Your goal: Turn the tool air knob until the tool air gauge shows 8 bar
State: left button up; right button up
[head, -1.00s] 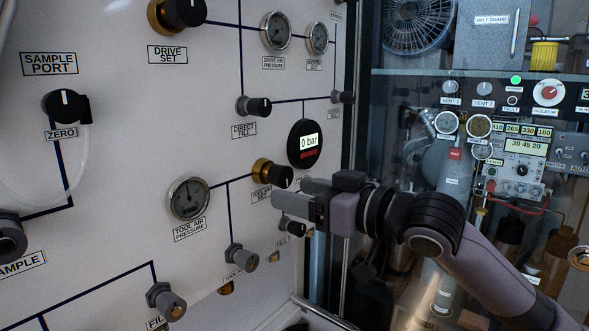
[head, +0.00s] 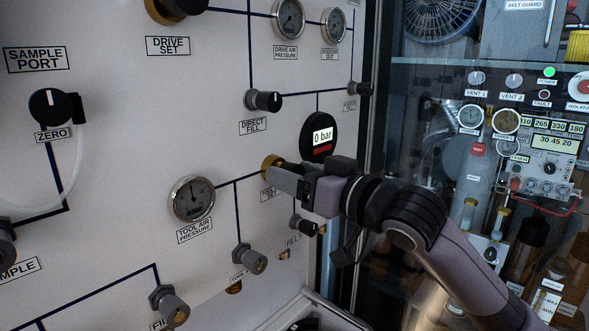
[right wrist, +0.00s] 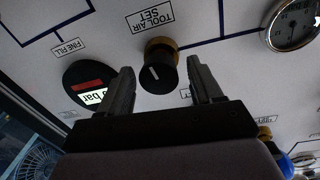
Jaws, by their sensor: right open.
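The tool air knob, black with a brass collar, is mostly hidden behind my right gripper in the head view; its brass collar (head: 271,164) shows. In the right wrist view the knob (right wrist: 158,74) sits between the open fingers, under the TOOL AIR SET label, with a white pointer line. My right gripper (right wrist: 158,88) is open around the knob; I cannot tell whether either finger touches it. It also shows in the head view (head: 278,176). The round tool air gauge (head: 192,198) is left of the knob; its reading is too small to tell. My left gripper is not in view.
A black digital gauge (head: 318,137) reading 0 bar is just above my right gripper. The direct fill knob (head: 264,100) is higher up. A fitting (head: 249,259) and a small valve (head: 304,225) stick out below. A glass cabinet (head: 480,200) stands on the right.

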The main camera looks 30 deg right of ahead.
jog(key=shift+w+a, duration=0.1)
jog(key=shift+w, duration=0.3)
jog(key=c, duration=1)
jog(key=shift+r+p, duration=0.2)
jog(key=shift+p, duration=0.25)
jog(key=shift+f+m+p, duration=0.1)
jog(key=shift+m+p, duration=0.2)
jog(key=shift+m, duration=0.2)
jog(key=o, duration=1)
